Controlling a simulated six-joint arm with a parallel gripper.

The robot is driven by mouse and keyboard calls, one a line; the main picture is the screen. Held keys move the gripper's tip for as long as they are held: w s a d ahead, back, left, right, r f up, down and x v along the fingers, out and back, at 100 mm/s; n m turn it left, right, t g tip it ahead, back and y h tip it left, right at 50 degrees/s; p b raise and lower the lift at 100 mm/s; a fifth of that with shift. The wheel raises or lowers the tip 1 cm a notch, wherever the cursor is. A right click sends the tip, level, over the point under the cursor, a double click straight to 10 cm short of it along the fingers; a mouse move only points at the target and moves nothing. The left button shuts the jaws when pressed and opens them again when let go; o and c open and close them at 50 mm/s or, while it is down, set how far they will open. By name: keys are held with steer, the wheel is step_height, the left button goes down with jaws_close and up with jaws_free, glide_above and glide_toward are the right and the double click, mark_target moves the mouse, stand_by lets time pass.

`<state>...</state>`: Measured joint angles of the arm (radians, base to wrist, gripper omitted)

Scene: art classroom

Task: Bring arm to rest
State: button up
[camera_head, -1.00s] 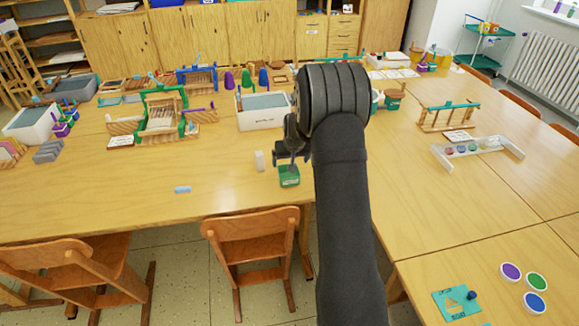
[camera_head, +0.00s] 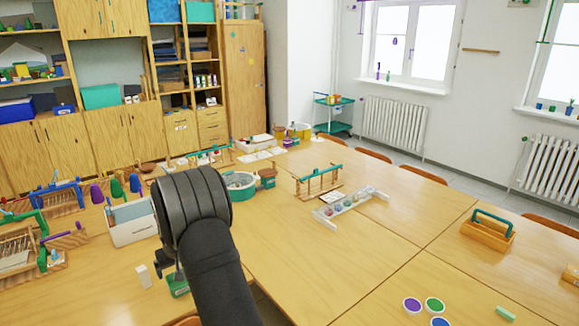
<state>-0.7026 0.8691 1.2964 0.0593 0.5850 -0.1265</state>
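My arm reaches up from the bottom of the head view over the wooden table (camera_head: 320,255), its thick black joint at the left of centre. My gripper (camera_head: 170,274) shows only in part, low beside that joint and mostly hidden behind it. It is close above a small green box (camera_head: 178,286), which the arm partly covers. I cannot tell whether the fingers are open or shut, or whether they touch the box.
A white block (camera_head: 144,276) and a white bin (camera_head: 131,222) stand left of the arm. The table right of the arm is largely clear.

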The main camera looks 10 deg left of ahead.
steer(key=x, duration=0.9)
steer(key=shift+f, duration=0.4)
step_height(320, 180, up, 3)
steer(key=shift+f, duration=0.2)
steer(key=shift+w+r, duration=0.1)
steer(key=shift+r, duration=0.35)
